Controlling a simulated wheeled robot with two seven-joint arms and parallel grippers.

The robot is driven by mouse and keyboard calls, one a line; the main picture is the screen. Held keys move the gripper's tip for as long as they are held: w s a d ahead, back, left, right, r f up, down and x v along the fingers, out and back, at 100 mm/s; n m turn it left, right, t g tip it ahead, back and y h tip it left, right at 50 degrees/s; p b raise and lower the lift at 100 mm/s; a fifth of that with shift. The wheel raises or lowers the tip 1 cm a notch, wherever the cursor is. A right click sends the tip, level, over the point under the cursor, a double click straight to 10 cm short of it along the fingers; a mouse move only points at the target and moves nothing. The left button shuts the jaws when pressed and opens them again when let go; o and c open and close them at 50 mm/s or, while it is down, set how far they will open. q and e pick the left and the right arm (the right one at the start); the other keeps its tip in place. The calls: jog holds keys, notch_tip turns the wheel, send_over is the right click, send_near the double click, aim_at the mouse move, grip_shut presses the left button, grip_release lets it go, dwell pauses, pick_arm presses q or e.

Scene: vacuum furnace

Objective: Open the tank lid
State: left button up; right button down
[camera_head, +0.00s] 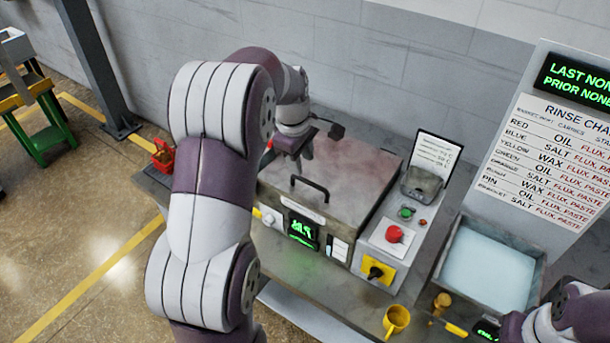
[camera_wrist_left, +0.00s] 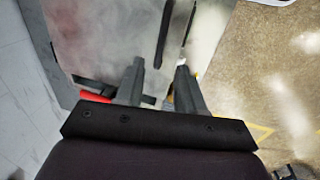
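The tank (camera_head: 345,262) stands on the bench with a wide grey lid (camera_head: 345,165) lying flat and closed on top. A black bar handle (camera_head: 310,188) rises near the lid's front edge. My left gripper (camera_head: 302,154) is over the left-rear part of the lid, behind the handle and apart from it. In the left wrist view its two fingers (camera_wrist_left: 160,68) are spread with nothing between them, and the mottled lid (camera_wrist_left: 110,40) lies beyond them. A dark bar, likely the handle (camera_wrist_left: 165,35), shows past the fingertips. My right gripper is out of view; only part of that arm shows at bottom right.
A control box with a red button (camera_head: 394,234) and yellow switch plate (camera_head: 378,271) adjoins the tank's right side. A red object (camera_head: 163,156) sits at the bench's left end. A wall stands behind.

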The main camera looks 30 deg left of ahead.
aim_at(307, 180)
pick_arm(q)
jog(key=f, duration=0.2)
jog(key=f+p, duration=0.1)
jog(key=w+f, duration=0.1)
jog(key=f, duration=0.1)
jog(key=shift+d+f, duration=0.3)
jog(key=shift+w+a+f, duration=0.15)
jog(key=shift+a+f, duration=0.05)
jog(key=shift+f, duration=0.1)
jog(key=shift+d+r, duration=0.1)
jog(key=shift+d, duration=0.1)
jog(key=shift+c, duration=1)
grip_shut()
jog(key=shift+r, duration=0.1)
